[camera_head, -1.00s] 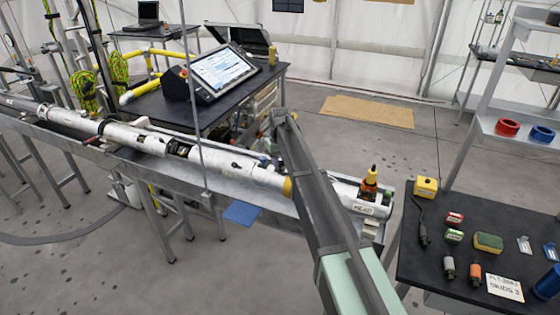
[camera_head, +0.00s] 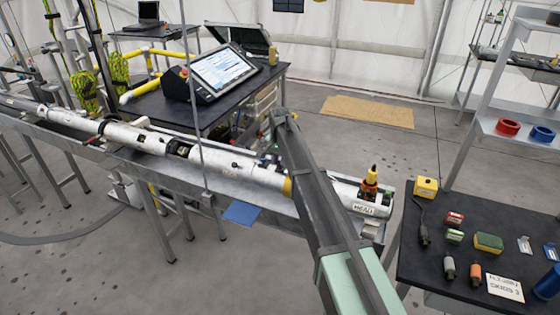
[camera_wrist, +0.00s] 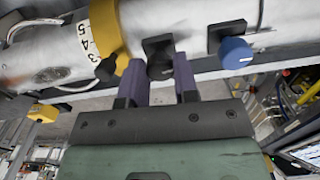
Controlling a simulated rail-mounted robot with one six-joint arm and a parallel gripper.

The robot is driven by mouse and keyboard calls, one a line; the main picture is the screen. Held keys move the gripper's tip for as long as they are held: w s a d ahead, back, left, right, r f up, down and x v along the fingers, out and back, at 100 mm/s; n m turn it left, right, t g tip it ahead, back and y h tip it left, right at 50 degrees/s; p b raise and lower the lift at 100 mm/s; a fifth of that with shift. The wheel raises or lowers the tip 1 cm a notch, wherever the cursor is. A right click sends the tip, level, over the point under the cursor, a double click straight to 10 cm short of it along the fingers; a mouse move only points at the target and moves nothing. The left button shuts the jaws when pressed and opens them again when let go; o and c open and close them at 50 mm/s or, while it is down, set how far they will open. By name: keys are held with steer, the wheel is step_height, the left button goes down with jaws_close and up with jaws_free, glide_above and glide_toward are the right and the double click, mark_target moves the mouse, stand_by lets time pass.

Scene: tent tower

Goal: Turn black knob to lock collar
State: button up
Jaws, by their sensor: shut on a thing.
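In the wrist view the black knob (camera_wrist: 160,66) sits on a dark square plate on the side of the white tube (camera_wrist: 190,20). My gripper (camera_wrist: 159,75) is shut on the black knob, with one purple finger on each side of it. A yellow collar (camera_wrist: 107,28) rings the tube just left of the knob; it also shows in the head view (camera_head: 288,187). A blue knob (camera_wrist: 235,52) with a white mark is on the tube to the right. In the head view my arm hides the gripper's fingers and the black knob.
The tube lies in a long metal trough (camera_head: 262,203) on legs. A black table (camera_head: 455,215) with small blocks and a yellow box (camera_head: 426,187) stands at the right. A console (camera_head: 222,72) is behind the trough. Another dark knob (camera_wrist: 106,69) is left of my fingers.

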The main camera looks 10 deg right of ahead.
steer(key=shift+m, duration=0.6)
steer(key=o, duration=0.9)
steer(key=shift+o, duration=0.2)
step_height(320, 180, up, 11)
steer(key=p, duration=1)
steer(key=shift+p, duration=0.4)
steer(key=shift+f, duration=0.1)
